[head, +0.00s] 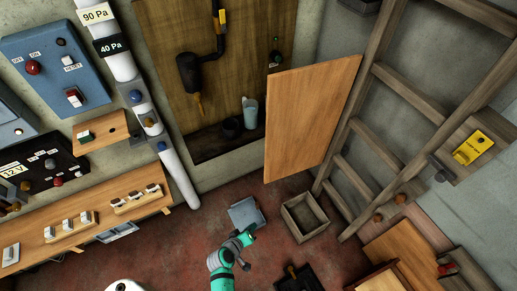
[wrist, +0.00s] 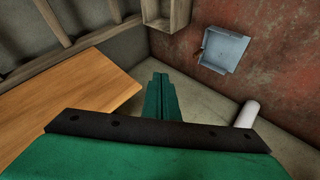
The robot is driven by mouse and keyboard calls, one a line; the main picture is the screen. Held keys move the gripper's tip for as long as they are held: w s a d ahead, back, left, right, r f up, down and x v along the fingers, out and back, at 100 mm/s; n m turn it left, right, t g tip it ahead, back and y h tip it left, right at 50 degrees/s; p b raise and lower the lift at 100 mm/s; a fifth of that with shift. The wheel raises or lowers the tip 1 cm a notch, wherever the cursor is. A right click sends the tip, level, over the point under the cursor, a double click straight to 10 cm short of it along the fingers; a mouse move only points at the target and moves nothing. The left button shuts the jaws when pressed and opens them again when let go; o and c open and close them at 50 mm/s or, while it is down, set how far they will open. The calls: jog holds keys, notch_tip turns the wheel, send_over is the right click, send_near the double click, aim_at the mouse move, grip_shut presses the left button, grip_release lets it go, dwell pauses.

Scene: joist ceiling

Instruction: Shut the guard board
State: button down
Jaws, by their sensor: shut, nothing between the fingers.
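The guard board (head: 312,118) is a plain light-brown wooden panel. In the head view it stands swung open at the right side of a recess (head: 225,60) with a wooden back, leaving the recess uncovered. What seems to be the same board shows at the left of the wrist view (wrist: 75,100). My gripper (wrist: 161,85) is green, its fingers together and empty, pointing away from the camera. The board lies to the left of the fingers, apart from them in that picture. In the head view my teal arm is low in the middle, below the board.
A wooden crate (head: 304,216) and a blue-grey tray (head: 246,212) are below the board. A ladder (head: 365,95) stands right of it. Switch panels fill the left.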

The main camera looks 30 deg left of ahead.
jog(key=w+a+r+n+t+h, duration=0.3)
jog(key=w+a+r, duration=0.4)
jog(key=w+a, duration=0.3)
jog(key=w+a+r+t+h, duration=0.1)
jog(key=w+a+r+t, duration=0.2)
jog(key=r, duration=0.4)
jog(key=w+a+r+t+h, duration=0.2)
jog(key=w+a+r, duration=0.2)
jog(key=r, duration=0.3)
jog(key=w+d, duration=0.6)
jog(key=shift+w+r, duration=0.25)
jog(key=shift+w, duration=0.15)
jog(key=shift+a, duration=0.1)
